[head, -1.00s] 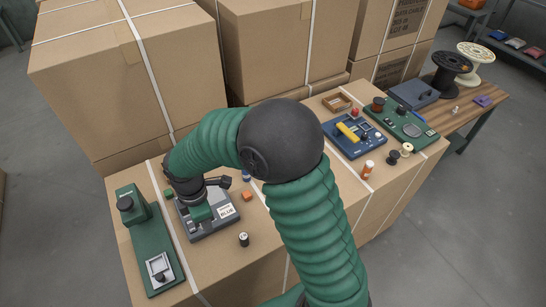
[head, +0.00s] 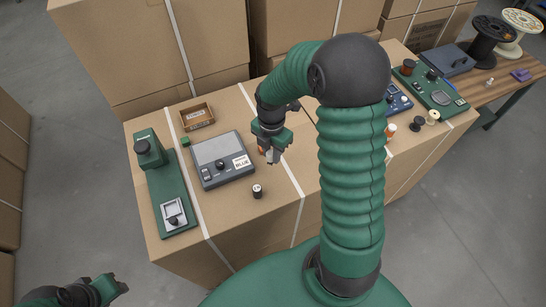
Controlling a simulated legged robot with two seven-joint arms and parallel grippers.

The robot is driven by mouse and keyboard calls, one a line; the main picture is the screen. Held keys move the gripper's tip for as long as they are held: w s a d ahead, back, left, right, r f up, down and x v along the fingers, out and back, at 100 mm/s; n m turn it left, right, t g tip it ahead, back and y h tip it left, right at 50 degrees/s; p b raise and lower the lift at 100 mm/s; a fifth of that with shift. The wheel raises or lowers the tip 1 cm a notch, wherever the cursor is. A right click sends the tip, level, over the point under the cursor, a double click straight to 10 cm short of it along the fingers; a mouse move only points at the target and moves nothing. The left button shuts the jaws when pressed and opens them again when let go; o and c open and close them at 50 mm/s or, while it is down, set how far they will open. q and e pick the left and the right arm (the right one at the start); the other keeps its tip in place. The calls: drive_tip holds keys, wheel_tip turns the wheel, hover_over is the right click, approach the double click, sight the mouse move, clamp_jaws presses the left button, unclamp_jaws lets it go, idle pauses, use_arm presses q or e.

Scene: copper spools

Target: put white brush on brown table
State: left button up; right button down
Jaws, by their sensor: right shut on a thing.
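My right gripper (head: 272,146) points down over the cardboard worktop, just right of the grey device with a "BLUE" label. It is shut on a small whitish thing (head: 273,157) at its fingertips. Most of that thing is hidden by the fingers, and I cannot tell its full shape or whether it is the white brush. My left gripper (head: 110,284) is at the bottom left, away from the boxes; its opening is unclear. The brown wooden table (head: 489,89) is at the far right, beyond the end of the cardboard worktop.
Black (head: 490,38) and cream (head: 520,28) spools and a purple item (head: 521,75) are on the brown table. Tall cartons stand behind.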

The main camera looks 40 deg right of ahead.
drive_tip(key=shift+s+d+f, duration=0.1)
drive_tip(key=shift+f, duration=0.25)
wheel_tip(320, 180, down, 3)
drive_tip(key=shift+r+b, duration=0.1)
drive_tip(key=shift+b, duration=0.25)
drive_tip(key=c, duration=1.2)
unclamp_jaws()
